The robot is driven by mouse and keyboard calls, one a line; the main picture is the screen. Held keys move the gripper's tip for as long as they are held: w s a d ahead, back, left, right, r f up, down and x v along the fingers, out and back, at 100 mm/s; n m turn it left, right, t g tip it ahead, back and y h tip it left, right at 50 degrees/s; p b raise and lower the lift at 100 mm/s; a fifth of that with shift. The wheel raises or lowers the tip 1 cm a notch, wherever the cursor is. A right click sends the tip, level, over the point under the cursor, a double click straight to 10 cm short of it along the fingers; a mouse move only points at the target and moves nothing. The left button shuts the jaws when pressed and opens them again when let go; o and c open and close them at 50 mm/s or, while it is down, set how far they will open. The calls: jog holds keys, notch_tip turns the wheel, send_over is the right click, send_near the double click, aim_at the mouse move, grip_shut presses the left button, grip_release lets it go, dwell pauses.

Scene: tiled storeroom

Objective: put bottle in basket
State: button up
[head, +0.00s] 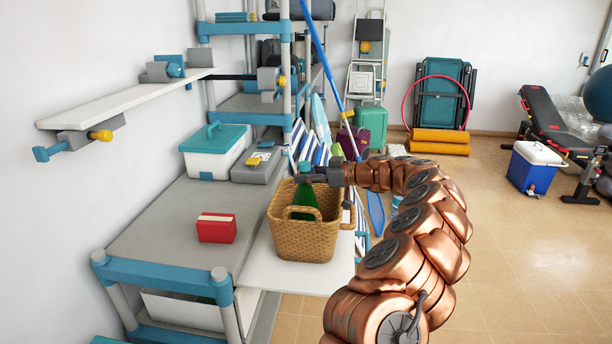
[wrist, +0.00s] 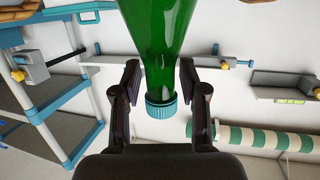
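The green bottle (head: 306,198) stands roughly upright at the basket's opening, its lower part hidden by the basket's wall. The wicker basket (head: 303,241) is tan with handles and stands on a white board. My gripper (head: 312,176) is above the basket, at the bottle's neck. In the wrist view the bottle (wrist: 160,45) comes down from the top edge, with its ribbed teal cap nearest me. Whether the bottle rests on the basket's floor is hidden.
A red box (head: 216,229) lies on the grey bench (head: 160,225) left of the basket. A white-and-teal cooler (head: 213,158) and a grey case (head: 258,168) stand behind. A blue pole (head: 320,50) leans behind the basket. Tiled floor (head: 510,250) is open to the right.

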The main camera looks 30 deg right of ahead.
jog(key=shift+o, duration=0.3)
jog(key=shift+r, duration=0.1)
jog(key=b+v, duration=0.2)
jog(key=v, duration=1)
